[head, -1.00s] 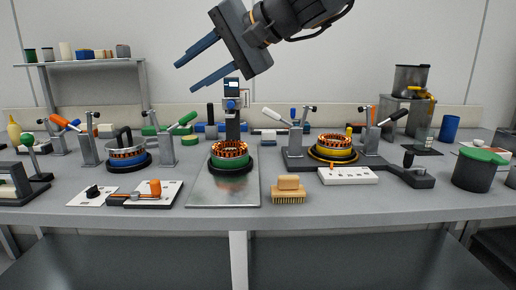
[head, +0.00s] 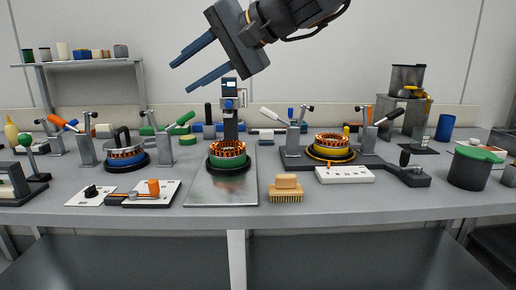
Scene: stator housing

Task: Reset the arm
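My gripper (head: 194,65) is raised in the upper middle of the head view, above the back of the workbench. Its two long blue fingers point left and slightly down, with a wide gap between them. It is open and nothing is between the fingers. My arm (head: 295,15) reaches in from the top right. A stator in a green ring (head: 228,157) stands on a metal plate below, well apart from the gripper. A stator in a blue ring (head: 125,155) is at the left, and one in a yellow ring (head: 331,147) is at the right.
A grey workbench (head: 330,205) carries toggle clamps, a wooden brush (head: 286,188), a white switch panel (head: 345,175) and a dark pot with a green lid (head: 475,170). A shelf with jars (head: 85,64) stands back left. The air around my gripper is clear.

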